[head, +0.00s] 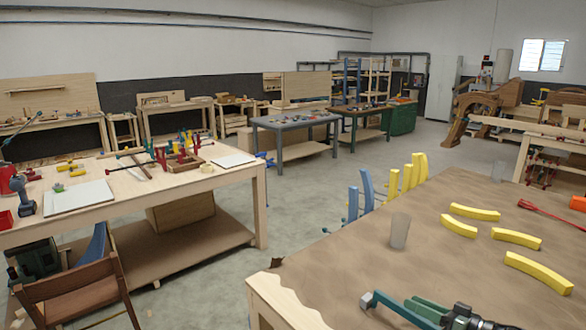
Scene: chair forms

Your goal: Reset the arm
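My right gripper (390,303) comes in at the bottom edge of the head view, right of the middle. Its two green fingers reach to the left from a black body, with a gap between them and nothing seen in it. It is over the near corner of the brown-topped workbench (385,265); I cannot tell how high above the top it is. The rest of my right arm is cut off by the frame. My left gripper is not in view.
The near workbench carries yellow curved pieces (515,238), a translucent cup (399,231), a red tool (550,213) and an orange object (578,203). A wooden table (130,209) with tools stands left, a brown chair (75,292) before it. Open floor (215,270) lies between.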

